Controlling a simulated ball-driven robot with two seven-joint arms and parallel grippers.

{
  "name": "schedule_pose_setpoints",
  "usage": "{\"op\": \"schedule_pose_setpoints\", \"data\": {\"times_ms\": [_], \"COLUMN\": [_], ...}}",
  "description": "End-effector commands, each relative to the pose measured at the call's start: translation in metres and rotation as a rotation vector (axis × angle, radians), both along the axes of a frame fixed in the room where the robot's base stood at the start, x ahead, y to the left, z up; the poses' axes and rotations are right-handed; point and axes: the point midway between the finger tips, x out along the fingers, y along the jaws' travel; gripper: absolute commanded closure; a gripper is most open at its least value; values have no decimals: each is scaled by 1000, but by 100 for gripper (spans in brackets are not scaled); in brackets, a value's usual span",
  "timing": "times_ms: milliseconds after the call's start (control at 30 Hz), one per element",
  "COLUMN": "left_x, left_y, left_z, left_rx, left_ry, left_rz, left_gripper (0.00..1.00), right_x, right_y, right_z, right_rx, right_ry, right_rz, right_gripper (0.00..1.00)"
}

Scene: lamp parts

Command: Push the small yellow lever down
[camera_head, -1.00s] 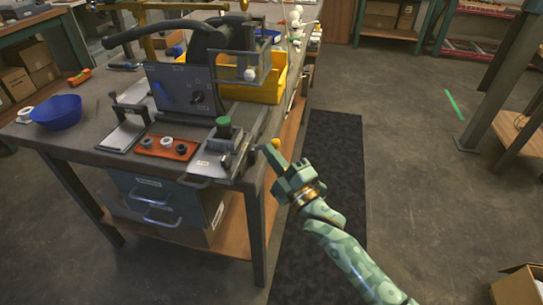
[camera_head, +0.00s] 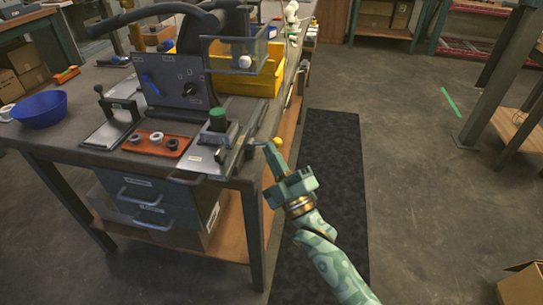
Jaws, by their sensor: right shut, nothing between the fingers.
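The small yellow lever's round yellow knob (camera_head: 277,142) sticks out just past the right edge of the workbench, beside the grey fixture with the green knob (camera_head: 218,119). My right gripper (camera_head: 268,149) comes up from below right. It is shut and empty, and its fingertips are right at the lever, just left of and slightly below the yellow knob. I cannot tell whether they touch it. The lever's stem is small and partly hidden near the fingertips. My left gripper is not in view.
The workbench (camera_head: 60,139) carries an orange tray (camera_head: 148,150) with several small rings, a machine with a dark panel (camera_head: 166,86), a yellow bin (camera_head: 262,82) and a blue bowl (camera_head: 40,109). A dark mat (camera_head: 335,150) lies on clear floor right of the bench.

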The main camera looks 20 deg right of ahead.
Motion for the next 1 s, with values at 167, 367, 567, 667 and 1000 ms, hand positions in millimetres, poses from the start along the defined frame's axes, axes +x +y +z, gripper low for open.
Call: {"op": "schedule_pose_setpoints", "data": {"times_ms": [167, 367, 567, 667, 1000], "left_x": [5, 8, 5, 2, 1], "left_y": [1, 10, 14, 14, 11], "left_z": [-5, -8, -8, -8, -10], "left_rx": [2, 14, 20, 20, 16], "left_ry": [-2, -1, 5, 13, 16], "left_rz": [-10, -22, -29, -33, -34], "left_gripper": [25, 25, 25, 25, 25], "right_x": [1, 1, 1, 1, 1], "right_y": [-1, 0, 0, 0, 0], "right_z": [-5, -6, -8, -9, -10], "right_rx": [34, 66, 90, 99, 99], "right_ry": [-20, -42, -60, -65, -64], "right_rz": [-2, -2, -2, -3, -2], "right_gripper": [100, 100, 100, 100, 100]}}
